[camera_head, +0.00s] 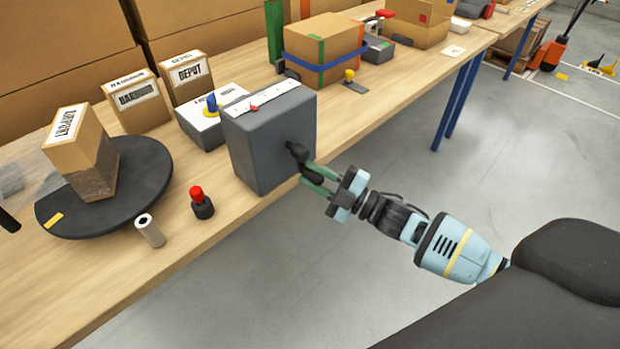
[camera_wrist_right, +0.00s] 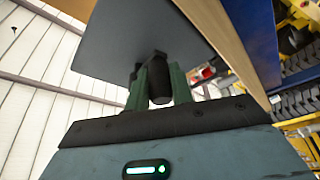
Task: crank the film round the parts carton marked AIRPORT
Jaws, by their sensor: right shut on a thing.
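The parts carton marked AIRPORT (camera_head: 72,150) stands on a black turntable disc (camera_head: 140,165) in the head view. Clear film covers its lower part, and a translucent sheet of film (camera_head: 30,172) spreads to its left. A grey box (camera_head: 262,140) stands at the table's front edge, with a black crank handle (camera_head: 297,150) on its right side. My right gripper (camera_head: 312,178) is shut on the handle. The right wrist view shows the dark handle (camera_wrist_right: 160,85) between the green fingers, with the box above. My left gripper is not in view.
Cartons marked DEPOT (camera_head: 188,78) and another label (camera_head: 136,103) stand behind. A blue-strapped carton (camera_head: 325,48) is farther right. The floor in front is clear.

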